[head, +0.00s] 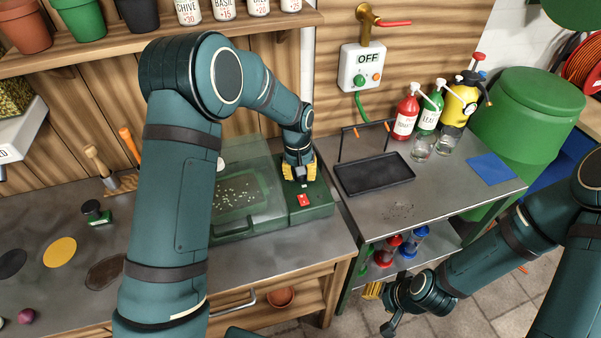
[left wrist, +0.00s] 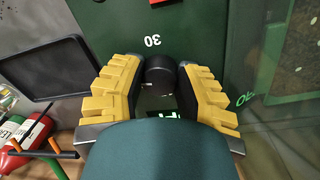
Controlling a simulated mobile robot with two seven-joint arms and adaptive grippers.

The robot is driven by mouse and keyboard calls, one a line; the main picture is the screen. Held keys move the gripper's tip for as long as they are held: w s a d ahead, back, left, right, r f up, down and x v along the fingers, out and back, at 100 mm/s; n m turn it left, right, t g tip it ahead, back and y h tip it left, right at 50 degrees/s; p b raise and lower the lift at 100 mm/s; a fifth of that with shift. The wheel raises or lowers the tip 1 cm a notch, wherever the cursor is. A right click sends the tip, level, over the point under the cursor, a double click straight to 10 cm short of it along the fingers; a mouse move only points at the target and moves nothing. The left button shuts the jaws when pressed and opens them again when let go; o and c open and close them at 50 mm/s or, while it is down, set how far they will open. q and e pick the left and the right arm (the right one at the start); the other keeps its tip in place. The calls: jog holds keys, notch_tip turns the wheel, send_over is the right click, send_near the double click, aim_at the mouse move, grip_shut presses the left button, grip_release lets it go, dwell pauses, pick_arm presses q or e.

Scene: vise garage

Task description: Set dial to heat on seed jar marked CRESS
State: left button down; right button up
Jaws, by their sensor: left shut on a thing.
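The green propagator (head: 318,211) stands at the bench's right end, with a clear lid over a seed tray and a red switch (head: 304,200). My left gripper (head: 300,176) is over its control panel. In the left wrist view, the left gripper (left wrist: 160,78) has its yellow fingers shut on both sides of a black dial (left wrist: 158,68); a "30" mark shows beside it. The dial's pointer is not clear. Seed jars (head: 222,10) on the shelf read CHIVE +30, BASIL +15, +20 and +25; I cannot read which is CRESS.
A black tray (head: 374,175) with a raised bar sits on the right-hand metal table, near spray bottles (head: 405,115) and a yellow sprayer (head: 461,100).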

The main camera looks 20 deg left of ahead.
pick_arm(q)
jog(key=shift+s+f+m, duration=0.1)
jog(key=shift+m, duration=1.7)
jog(key=c, duration=0.6)
grip_release()
jog(key=r, duration=1.2)
jog(key=shift+a+r, duration=0.1)
jog(key=shift+a, duration=0.3)
